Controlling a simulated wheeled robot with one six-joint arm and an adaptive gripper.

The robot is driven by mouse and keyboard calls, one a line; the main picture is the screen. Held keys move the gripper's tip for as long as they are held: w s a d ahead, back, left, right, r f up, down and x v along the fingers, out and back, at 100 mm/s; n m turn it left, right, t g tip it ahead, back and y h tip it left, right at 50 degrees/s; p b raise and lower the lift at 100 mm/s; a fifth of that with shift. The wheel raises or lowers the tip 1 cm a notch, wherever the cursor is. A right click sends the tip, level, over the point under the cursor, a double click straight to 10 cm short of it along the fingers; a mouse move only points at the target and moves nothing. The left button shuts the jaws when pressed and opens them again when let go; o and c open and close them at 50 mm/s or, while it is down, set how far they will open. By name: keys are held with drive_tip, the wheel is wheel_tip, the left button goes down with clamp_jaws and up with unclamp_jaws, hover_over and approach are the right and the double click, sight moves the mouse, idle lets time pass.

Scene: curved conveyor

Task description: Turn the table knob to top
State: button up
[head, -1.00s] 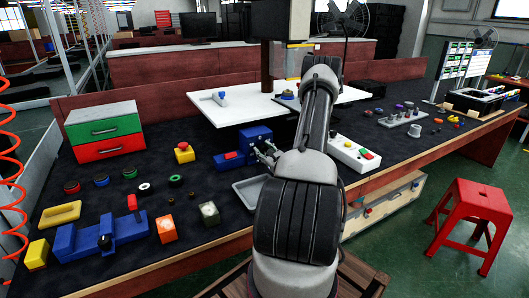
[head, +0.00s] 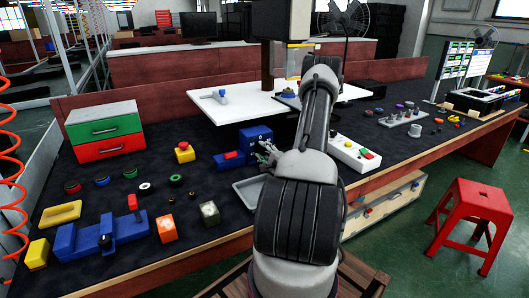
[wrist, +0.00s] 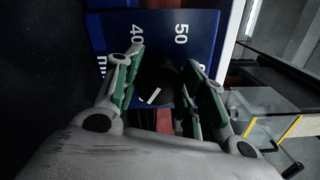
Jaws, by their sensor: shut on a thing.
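A blue box (head: 256,136) stands on the dark bench mat, left of my arm. In the wrist view its blue face (wrist: 192,22) carries white numbers, with 40 and 50 readable. A black knob (wrist: 160,78) with a short white mark sits on this face. My gripper (wrist: 163,92), with green pads, is shut on the knob, one finger on each side of it. The white mark points obliquely in the wrist view. In the head view my gripper (head: 266,156) is at the front of the box, and the knob is hidden there.
A grey tray (head: 246,194) lies just below my gripper. A white panel (head: 354,153) with coloured buttons lies right of my arm.

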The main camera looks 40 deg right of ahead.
drive_tip(key=shift+f+n, duration=0.15)
drive_tip(key=shift+n, duration=1.95)
drive_tip(key=o, duration=1)
drive_tip(key=shift+o, duration=0.2)
drive_tip(key=shift+s, duration=0.1)
drive_tip(key=v, duration=1.2)
drive_tip(key=shift+a, duration=0.1)
